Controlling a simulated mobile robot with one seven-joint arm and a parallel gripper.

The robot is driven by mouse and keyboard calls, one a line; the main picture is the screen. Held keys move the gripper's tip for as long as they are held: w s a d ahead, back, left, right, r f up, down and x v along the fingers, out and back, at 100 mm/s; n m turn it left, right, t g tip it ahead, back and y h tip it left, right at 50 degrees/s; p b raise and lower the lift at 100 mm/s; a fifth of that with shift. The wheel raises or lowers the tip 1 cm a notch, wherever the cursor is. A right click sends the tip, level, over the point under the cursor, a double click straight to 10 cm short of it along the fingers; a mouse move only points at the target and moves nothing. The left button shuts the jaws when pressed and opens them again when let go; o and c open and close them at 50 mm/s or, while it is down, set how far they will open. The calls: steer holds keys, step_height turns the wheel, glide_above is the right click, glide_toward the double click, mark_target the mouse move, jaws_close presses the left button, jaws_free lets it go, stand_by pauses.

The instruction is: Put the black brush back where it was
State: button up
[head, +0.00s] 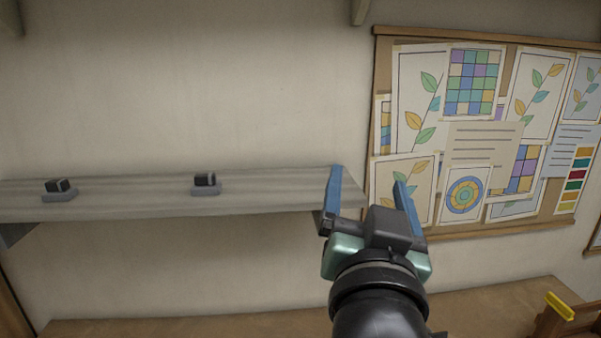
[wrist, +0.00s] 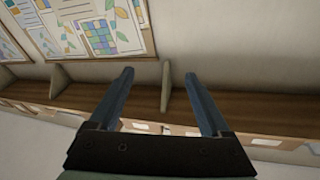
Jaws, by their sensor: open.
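Two small black objects sit on grey bases on the pale wall shelf (head: 120,204). One black object (head: 57,185) is near the shelf's left part and the other black object (head: 205,179) is near its middle. I cannot tell whether either is the black brush. My gripper (head: 367,177) is raised at the shelf's right end, right of both objects. Its two blue fingers are spread with nothing between them. In the wrist view my gripper (wrist: 158,73) is also open and empty, and neither black object shows there.
A pinboard (head: 480,232) with pictures hangs on the wall at right. Below is a brown worktop (head: 180,327), with a yellow item (head: 559,306) on a wooden piece at the right. The wrist view shows a brown wooden shelf (wrist: 250,107) with upright dividers (wrist: 166,87).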

steer(key=s+a+r+n+t+y, duration=0.1)
steer(key=s+a+r+n+t, duration=0.1)
steer(key=s+a+r+t, duration=0.2)
steer(key=s+a+r+n+t+y, duration=0.2)
steer(key=s+a+r+t, duration=0.2)
steer(key=r, duration=0.9)
steer(key=s, duration=0.3)
steer(key=shift+s+a+r+n, duration=0.25)
steer(key=shift+s+a+n, duration=0.15)
